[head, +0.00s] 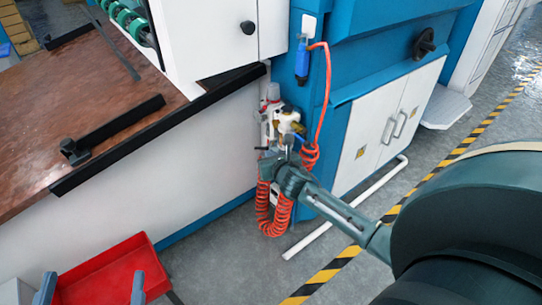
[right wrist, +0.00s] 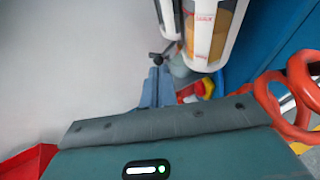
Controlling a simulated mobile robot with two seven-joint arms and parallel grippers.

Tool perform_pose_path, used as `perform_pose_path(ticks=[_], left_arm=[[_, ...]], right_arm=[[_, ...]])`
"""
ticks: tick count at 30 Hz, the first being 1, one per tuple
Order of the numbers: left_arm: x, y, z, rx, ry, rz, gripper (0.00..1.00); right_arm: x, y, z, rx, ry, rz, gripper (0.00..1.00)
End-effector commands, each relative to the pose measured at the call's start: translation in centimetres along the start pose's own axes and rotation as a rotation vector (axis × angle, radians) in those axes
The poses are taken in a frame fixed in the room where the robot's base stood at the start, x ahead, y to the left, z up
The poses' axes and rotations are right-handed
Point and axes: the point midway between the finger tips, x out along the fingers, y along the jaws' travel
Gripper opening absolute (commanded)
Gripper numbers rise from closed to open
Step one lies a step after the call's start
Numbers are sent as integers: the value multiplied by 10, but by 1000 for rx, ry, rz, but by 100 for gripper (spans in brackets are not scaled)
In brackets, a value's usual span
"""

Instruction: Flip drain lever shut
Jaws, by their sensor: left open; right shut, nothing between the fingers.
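A small dark lever (right wrist: 164,54), which looks like the drain lever, sits below the clear bowls (right wrist: 211,32) of an air filter unit in the right wrist view. The filter unit (head: 271,110) hangs at the blue machine's corner in the head view, where the lever cannot be made out. My right gripper (right wrist: 157,74) is shut and empty, with its fingertips just below the lever; I cannot tell if they touch it. In the head view my right gripper (head: 278,160) is at the unit's lower end, fingertips partly hidden. My left gripper (head: 93,276) is open and empty at the bottom left.
A coiled red hose (head: 273,212) hangs around my right wrist area and also shows close by in the right wrist view (right wrist: 272,100). A red tray (head: 105,272) lies near my left gripper. A brown-topped table (head: 60,110) stands left; the blue machine (head: 350,45) stands right.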

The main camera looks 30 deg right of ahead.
Motion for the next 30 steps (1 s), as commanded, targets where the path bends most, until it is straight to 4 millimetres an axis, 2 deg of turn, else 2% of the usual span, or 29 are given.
perform_pose_path(ticks=[30], left_arm=[[0,-1,0,10,-3,0,100]], right_arm=[[9,18,4,83,-1,-203,0]])
